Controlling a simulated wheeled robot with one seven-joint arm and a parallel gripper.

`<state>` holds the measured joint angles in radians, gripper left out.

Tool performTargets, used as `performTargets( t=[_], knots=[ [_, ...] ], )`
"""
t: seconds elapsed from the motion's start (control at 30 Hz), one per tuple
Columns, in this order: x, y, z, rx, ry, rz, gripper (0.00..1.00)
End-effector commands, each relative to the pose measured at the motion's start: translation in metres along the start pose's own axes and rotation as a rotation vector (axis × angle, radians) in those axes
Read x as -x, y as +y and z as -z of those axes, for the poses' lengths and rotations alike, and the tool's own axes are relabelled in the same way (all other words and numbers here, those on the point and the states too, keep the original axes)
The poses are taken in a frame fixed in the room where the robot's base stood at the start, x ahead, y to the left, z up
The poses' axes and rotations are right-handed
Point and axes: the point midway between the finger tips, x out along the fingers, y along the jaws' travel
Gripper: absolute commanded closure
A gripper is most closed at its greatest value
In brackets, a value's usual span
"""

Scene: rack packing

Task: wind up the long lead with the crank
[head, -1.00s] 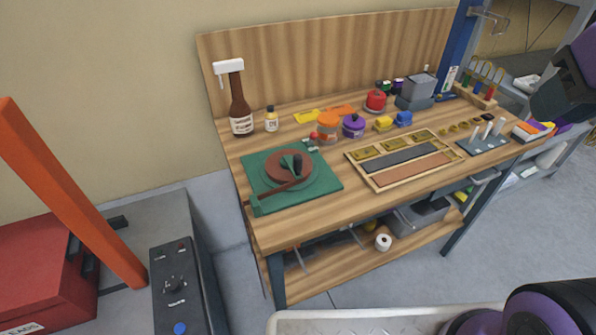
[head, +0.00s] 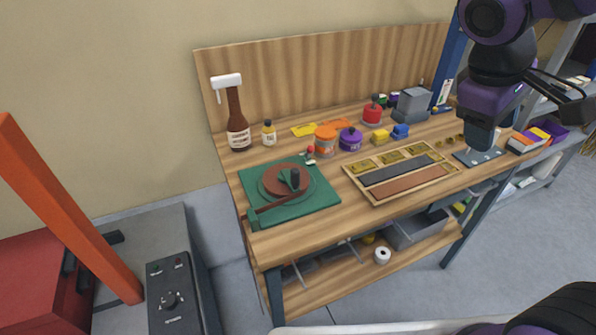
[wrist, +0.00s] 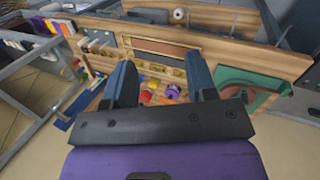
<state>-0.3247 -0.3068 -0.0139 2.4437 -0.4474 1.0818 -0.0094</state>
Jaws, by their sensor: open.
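The winder is a green base plate (head: 316,196) at the left end of the bench, with a round reddish-brown disc (head: 272,184) on it. A dark crank knob (head: 295,179) stands upright on a green arm over the disc. A reddish-brown strip, which looks like the lead (head: 281,204), runs from the disc to the plate's front left corner; its far end is not clear. In the wrist view the green plate (wrist: 239,102) shows at the right. My gripper (head: 492,138) is above the bench's right end, far from the crank. Its blue fingers stand apart and empty in the wrist view (wrist: 162,78).
A brown bottle (head: 237,125) and a small bottle (head: 269,134) stand behind the winder. Orange (head: 325,142) and purple (head: 350,140) pots are right of it. A wooden tray (head: 374,200) with strips lies mid-bench. A grey block (head: 412,102) stands at the back.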

Motion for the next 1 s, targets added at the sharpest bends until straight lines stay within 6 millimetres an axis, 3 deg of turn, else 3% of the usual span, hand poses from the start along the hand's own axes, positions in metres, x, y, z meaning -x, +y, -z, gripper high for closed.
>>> performTargets(
  t=[0.33, 0.57, 0.77, 1.0],
  knots=[
    [-0.029, -0.021, 0.072, 0.429, -0.228, -0.268, 0.48],
    [-0.045, -0.05, 0.124, 0.703, -0.34, -0.485, 0.48],
    [-0.06, -0.09, 0.169, 0.934, -0.412, -0.696, 0.48],
    [-0.08, -0.157, 0.218, 1.2, -0.461, -0.978, 0.48]
  ],
)
